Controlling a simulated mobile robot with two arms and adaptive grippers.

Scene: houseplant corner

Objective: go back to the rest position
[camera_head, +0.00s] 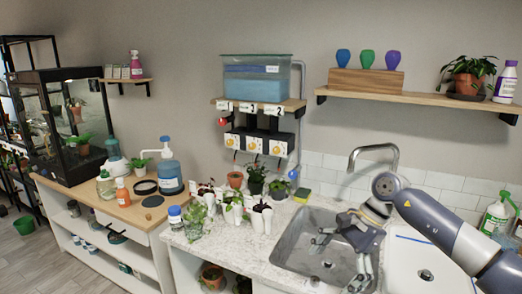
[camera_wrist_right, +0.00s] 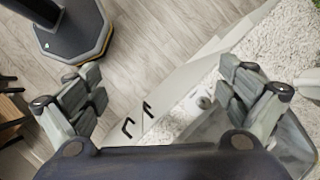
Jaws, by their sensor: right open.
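My right gripper (camera_head: 340,262) hangs over the sink (camera_head: 300,244) in the head view, its fingers spread and pointing down. In the right wrist view the same gripper (camera_wrist_right: 162,72) is open, with nothing between its fingers. Beyond them that view shows the wooden floor (camera_wrist_right: 150,40), the speckled counter edge (camera_wrist_right: 285,45) and two black handles on a pale front. My left arm and gripper are not in view.
A curved faucet (camera_head: 374,148) rises behind the right arm. Several small potted plants (camera_head: 232,206) stand on the counter left of the sink. A green spray bottle (camera_head: 497,214) stands at the far right. A wall shelf (camera_head: 420,98) is above.

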